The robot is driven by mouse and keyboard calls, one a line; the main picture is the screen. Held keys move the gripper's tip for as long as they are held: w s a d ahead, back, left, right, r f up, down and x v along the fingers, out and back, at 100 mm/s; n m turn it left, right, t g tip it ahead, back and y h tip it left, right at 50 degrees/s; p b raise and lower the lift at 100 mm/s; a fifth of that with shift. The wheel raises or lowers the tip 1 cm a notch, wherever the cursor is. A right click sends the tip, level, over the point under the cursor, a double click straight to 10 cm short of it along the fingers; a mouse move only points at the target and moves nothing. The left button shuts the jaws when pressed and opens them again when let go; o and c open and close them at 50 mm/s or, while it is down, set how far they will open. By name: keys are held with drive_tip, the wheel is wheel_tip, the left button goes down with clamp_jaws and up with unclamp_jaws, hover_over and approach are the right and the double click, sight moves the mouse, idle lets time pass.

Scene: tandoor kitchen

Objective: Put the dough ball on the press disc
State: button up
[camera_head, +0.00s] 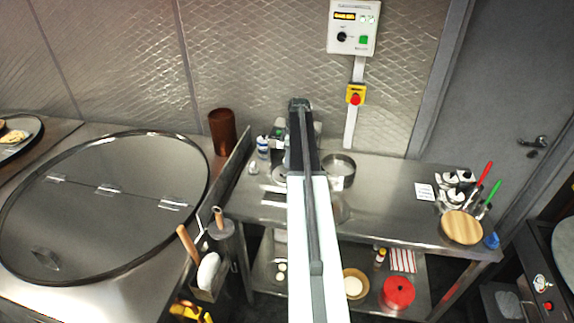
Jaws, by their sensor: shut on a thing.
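My arm reaches from the bottom edge up over the steel work table (385,205). My gripper (299,104) is at its dark far end, in front of the patterned wall. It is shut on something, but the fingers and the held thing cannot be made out. I cannot identify the dough ball. A grey metal machine (279,134), perhaps the press, shows only in part behind the left side of my arm.
A round metal pan (340,172) stands just right of my arm. A small whitish thing (253,168) and a brown cylinder (222,132) are to the left. A large round lid (105,205) fills the left counter. Utensils and a wooden round (462,227) crowd the table's right end.

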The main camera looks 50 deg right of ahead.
drive_tip(key=shift+w, duration=0.2)
drive_tip(key=f+b, duration=0.4)
drive_tip(key=shift+w+d, duration=0.15)
drive_tip(key=shift+w, duration=0.05)
drive_tip(key=shift+r, duration=0.25)
drive_tip(key=shift+f, duration=0.15)
drive_tip(key=o, duration=0.8)
drive_tip(key=shift+c, duration=0.2)
wheel_tip(320, 180, up, 12)
drive_tip(key=s+p, duration=0.1)
drive_tip(key=p, duration=1.1)
drive_tip(key=shift+s+d, duration=0.3)
drive_tip(key=shift+d, duration=0.15)
